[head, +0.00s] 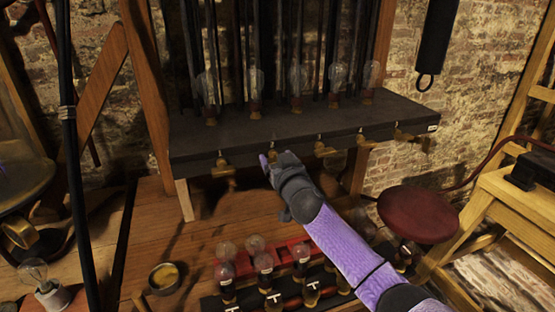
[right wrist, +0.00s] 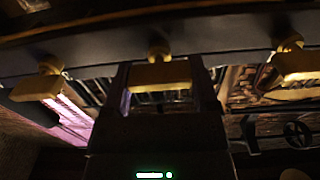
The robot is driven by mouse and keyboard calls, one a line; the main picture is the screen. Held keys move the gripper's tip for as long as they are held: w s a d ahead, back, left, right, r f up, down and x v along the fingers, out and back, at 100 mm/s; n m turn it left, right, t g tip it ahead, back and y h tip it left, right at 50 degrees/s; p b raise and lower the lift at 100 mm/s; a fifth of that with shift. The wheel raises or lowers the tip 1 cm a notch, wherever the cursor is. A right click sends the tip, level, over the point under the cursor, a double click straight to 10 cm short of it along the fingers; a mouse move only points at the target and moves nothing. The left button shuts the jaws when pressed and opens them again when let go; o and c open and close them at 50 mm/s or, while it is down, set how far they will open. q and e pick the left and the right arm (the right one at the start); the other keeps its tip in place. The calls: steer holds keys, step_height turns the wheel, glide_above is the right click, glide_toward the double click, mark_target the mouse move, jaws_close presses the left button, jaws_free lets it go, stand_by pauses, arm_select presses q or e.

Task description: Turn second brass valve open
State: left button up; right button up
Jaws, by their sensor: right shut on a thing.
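A row of several brass valves hangs along the front edge of a dark shelf. The first valve (head: 222,165) is at the left end, with its handle across the stem. The second brass valve (head: 273,155) is mostly hidden behind my right gripper (head: 271,162). In the right wrist view, the second valve's flat handle (right wrist: 160,75) lies between the fingers of my right gripper (right wrist: 162,92), which is shut on it. The third valve (head: 324,151) is just right of the gripper. My left gripper is not in view.
Neighbouring valves flank the gripper closely in the right wrist view, one left (right wrist: 38,86) and one right (right wrist: 300,65). Glass bulbs stand on the dark shelf (head: 245,122). Below are bulb-topped jars (head: 264,262), a small bowl (head: 164,278) and a red round stool (head: 418,214).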

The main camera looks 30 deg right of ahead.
steer(key=shift+n, duration=0.3)
steer(key=shift+n+p, duration=0.4)
steer(key=shift+n, duration=0.7)
steer(key=n+p, duration=0.1)
steer(key=n, duration=0.4)
steer(key=shift+a, duration=0.15)
steer(key=n, duration=0.3)
steer(key=shift+f, duration=0.1)
steer(key=n, duration=0.2)
steer(key=shift+a+f+n+p, duration=0.1)
steer(key=shift+n+p, duration=0.2)
steer(key=shift+n, duration=1.2)
steer(key=shift+f+n, duration=0.1)
steer(key=shift+n, duration=1)
